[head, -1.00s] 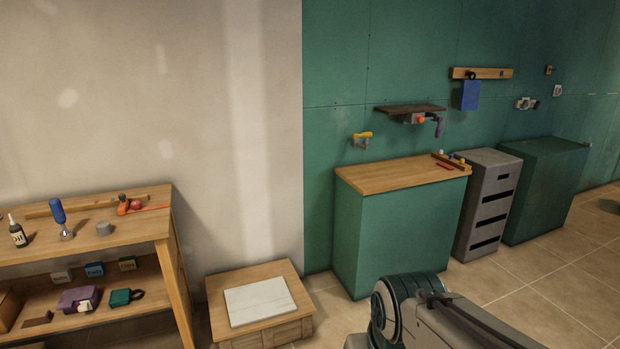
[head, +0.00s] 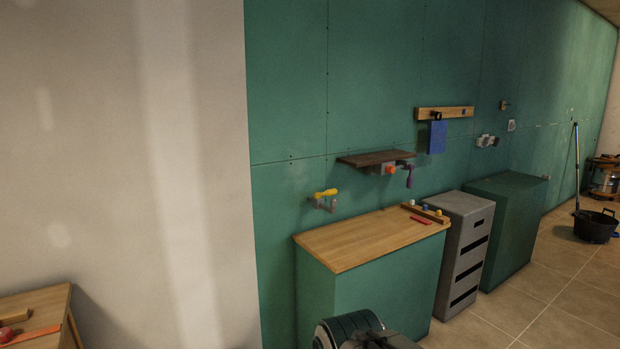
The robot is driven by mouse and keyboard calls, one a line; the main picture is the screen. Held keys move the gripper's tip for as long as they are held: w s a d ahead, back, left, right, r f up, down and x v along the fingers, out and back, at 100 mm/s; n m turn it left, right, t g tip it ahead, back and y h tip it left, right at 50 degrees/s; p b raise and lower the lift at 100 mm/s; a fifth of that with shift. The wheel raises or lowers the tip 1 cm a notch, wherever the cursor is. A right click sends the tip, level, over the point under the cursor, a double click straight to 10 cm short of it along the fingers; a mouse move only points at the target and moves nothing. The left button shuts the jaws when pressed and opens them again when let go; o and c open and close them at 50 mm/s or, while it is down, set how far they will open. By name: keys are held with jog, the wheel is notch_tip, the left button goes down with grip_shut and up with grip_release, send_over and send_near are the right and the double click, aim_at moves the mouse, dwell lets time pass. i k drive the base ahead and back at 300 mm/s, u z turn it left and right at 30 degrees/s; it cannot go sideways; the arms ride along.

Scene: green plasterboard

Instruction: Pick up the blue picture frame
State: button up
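A flat blue rectangle (head: 437,137) hangs on the green wall below a wooden rail (head: 444,113), right of centre in the head view. It is the only blue frame-like thing I see, but it is too small to tell whether it is a picture frame. A dark knob-like thing sits at its top edge. My gripper is not in view; only a part of my arm shows at the bottom edge, well away from the blue rectangle.
Below the wall stand a wood-topped green cabinet (head: 370,240), a grey slotted cabinet (head: 466,225) and a dark green cabinet (head: 520,200). A dark shelf (head: 375,158) juts from the wall. A black bucket (head: 595,226) stands far right. Tiled floor (head: 545,290) is open at lower right.

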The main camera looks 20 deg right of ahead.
aim_at(437, 129)
jog(key=z, duration=2.55)
jog(key=i, duration=3.25)
jog(key=u, duration=2)
jog(key=i, duration=0.5)
jog(key=u, duration=0.05)
